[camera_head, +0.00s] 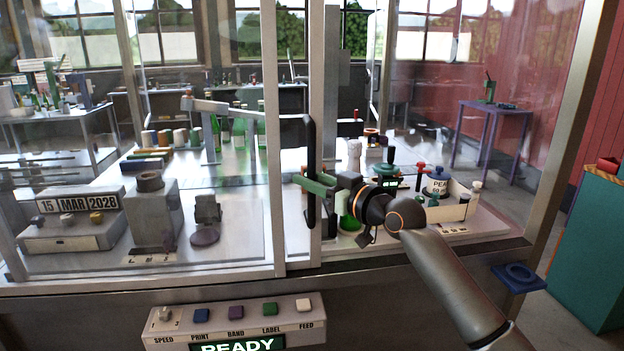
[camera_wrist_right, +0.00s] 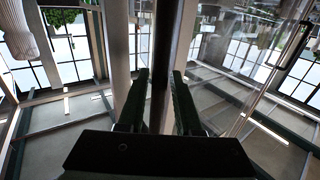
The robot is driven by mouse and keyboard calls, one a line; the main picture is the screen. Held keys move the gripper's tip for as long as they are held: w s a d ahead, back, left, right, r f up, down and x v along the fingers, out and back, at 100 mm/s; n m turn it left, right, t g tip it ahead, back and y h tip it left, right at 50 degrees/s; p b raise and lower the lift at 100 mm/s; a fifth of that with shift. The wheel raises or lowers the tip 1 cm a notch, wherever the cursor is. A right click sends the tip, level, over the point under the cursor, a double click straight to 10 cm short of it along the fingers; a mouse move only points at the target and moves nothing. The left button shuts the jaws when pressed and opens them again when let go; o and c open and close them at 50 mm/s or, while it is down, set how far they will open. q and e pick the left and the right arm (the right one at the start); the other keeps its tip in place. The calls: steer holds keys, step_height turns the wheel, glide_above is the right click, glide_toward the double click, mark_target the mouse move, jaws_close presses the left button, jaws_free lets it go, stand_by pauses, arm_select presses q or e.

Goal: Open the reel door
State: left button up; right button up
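A clear framed door panel (camera_head: 190,225) stands across the front of the machine, with a metal upright (camera_head: 273,130) at its right side. A long black upright handle (camera_head: 311,130) is at this upright; I take it as the reel door's handle. My right gripper (camera_head: 315,186) is at the handle's middle height, its green fingers reaching past it. In the right wrist view a dark bar (camera_wrist_right: 164,45) runs between the two fingertips (camera_wrist_right: 161,76), one finger on each side. Whether they press on it I cannot tell. My left gripper is not in view.
Behind the glass stand a date block (camera_head: 75,201), a grey post (camera_head: 151,215) and green bottles. Right of the handle are a white bin (camera_head: 452,208) and a blue-lidded jar (camera_head: 438,184), close to my right arm. A button panel (camera_head: 236,318) sits below.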

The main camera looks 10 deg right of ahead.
steer(key=shift+o, duration=1.2)
steer(key=b+v, duration=0.2)
steer(key=v, duration=1)
steer(key=shift+s+b, duration=0.25)
steer(key=shift+b, duration=0.05)
steer(key=shift+d, duration=0.1)
steer(key=s+f+m+g+h, duration=0.15)
steer(key=s+f, duration=0.25)
steer(key=f, duration=1.1)
steer(key=s+f+m+h, duration=0.3)
steer(key=f, duration=1.3)
steer(key=s+f+g+h, duration=0.2)
steer(key=s+f, duration=0.7)
steer(key=s, duration=0.2)
steer(key=s+d+f+g+h+p, duration=0.1)
steer(key=s+f, duration=0.9)
steer(key=s, duration=0.2)
steer(key=shift+d+m+g+h, duration=0.15)
steer(key=shift+m+g+h, duration=0.2)
